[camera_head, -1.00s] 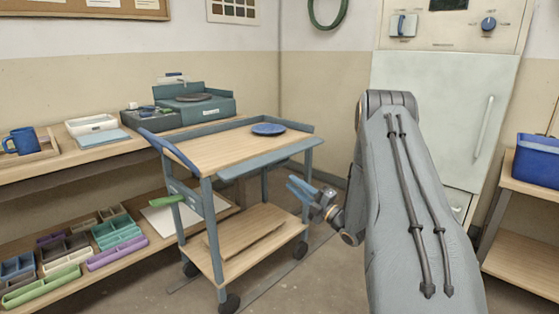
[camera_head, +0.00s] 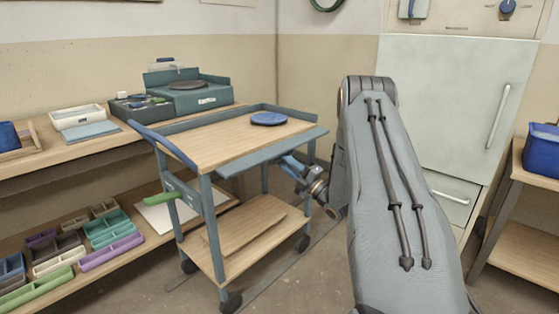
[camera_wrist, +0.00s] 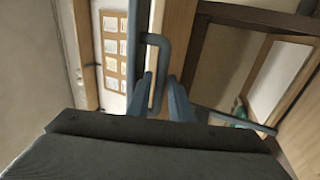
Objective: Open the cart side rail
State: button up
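The wooden cart (camera_head: 231,147) stands in the middle of the head view. Its blue-grey side rail (camera_head: 275,152) runs along the near long edge of the top. My gripper (camera_head: 288,163) is at the right part of this rail, just below it, with its fingertips partly hidden. In the wrist view a blue-grey bar handle (camera_wrist: 163,62) runs between the two fingers of my gripper (camera_wrist: 160,84). The fingers are apart, one on each side of the bar. I cannot tell whether either finger touches it.
A blue plate (camera_head: 269,119) lies on the cart top. A shelf with several colored trays (camera_head: 110,230) is at left. A blue bin (camera_head: 541,150) stands at right. Floor in front is clear.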

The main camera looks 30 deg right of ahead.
jog(key=shift+w+a+r, duration=0.2)
jog(key=shift+w+a, duration=0.1)
jog(key=shift+w, duration=0.25)
grip_shut()
jog(key=g+p, duration=0.1)
jog(key=r+g+p, duration=0.1)
jog(key=p, duration=0.1)
jog(key=shift+s+d+r+p, duration=0.1)
jog(key=shift+s+r+p, duration=0.05)
jog(key=shift+s+p, duration=0.15)
jog(key=shift+r+g+h+p, duration=0.1)
jog(key=shift+g+h+p, duration=0.45)
jog(key=shift+p, duration=0.3)
jog(key=shift+s+g+p, duration=0.1)
jog(key=shift+g+p, duration=0.25)
